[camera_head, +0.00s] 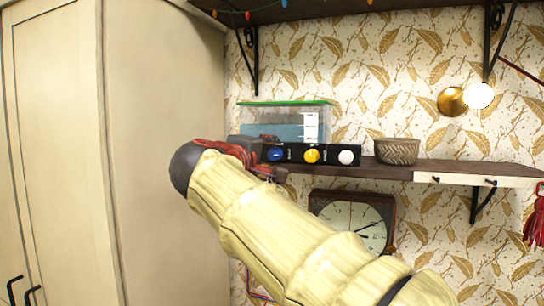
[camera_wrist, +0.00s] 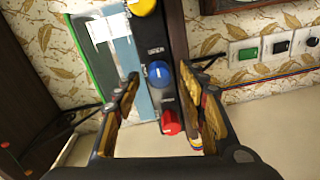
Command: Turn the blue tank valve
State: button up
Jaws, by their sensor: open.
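The blue valve knob (camera_head: 275,155) sits on the front of a black panel (camera_head: 329,155) on the wall shelf. In the wrist view the blue knob (camera_wrist: 159,74) has a small white mark on its face and lies between my fingertips, ahead of them. My gripper (camera_wrist: 172,88) is open, with a finger on either side and nothing held. I cannot tell whether either finger touches the knob. A red knob (camera_wrist: 172,122) also shows between the fingers; my arm hides it in the head view. My gripper (camera_head: 258,158) covers the panel's left end there.
Yellow (camera_head: 312,156) and white (camera_head: 346,157) knobs are right of the blue one. A clear tank (camera_head: 285,120) with a green rim stands behind the panel. A woven basket (camera_head: 397,150) is on the shelf, a clock (camera_head: 352,218) below. A tall cabinet (camera_head: 165,130) stands left.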

jog(key=v, duration=1)
jog(key=shift+s, duration=0.25)
jog(key=shift+a, duration=0.1)
jog(key=a+f+n+g+y, duration=0.1)
jog(key=a+f+g+y, duration=0.25)
jog(key=f, duration=0.95)
jog(key=s+d+f+g, duration=0.1)
jog(key=s+f, duration=0.1)
jog(key=f, duration=0.3)
jog(key=s+d+f+g, duration=0.1)
jog(key=s+d+f, duration=0.1)
jog(key=f, duration=0.4)
jog(key=s+d+f+m+g+y, duration=0.3)
jog(key=s+d+f+m+g, duration=0.55)
jog(key=s+d+f, duration=1.3)
jog(key=d+m+t, duration=0.1)
jog(key=m, duration=0.1)
jog(key=s+d+m+t, duration=0.1)
jog(key=m+t, duration=0.1)
jog(key=shift+d+f+m+h, duration=0.25)
jog(key=shift+d, duration=0.15)
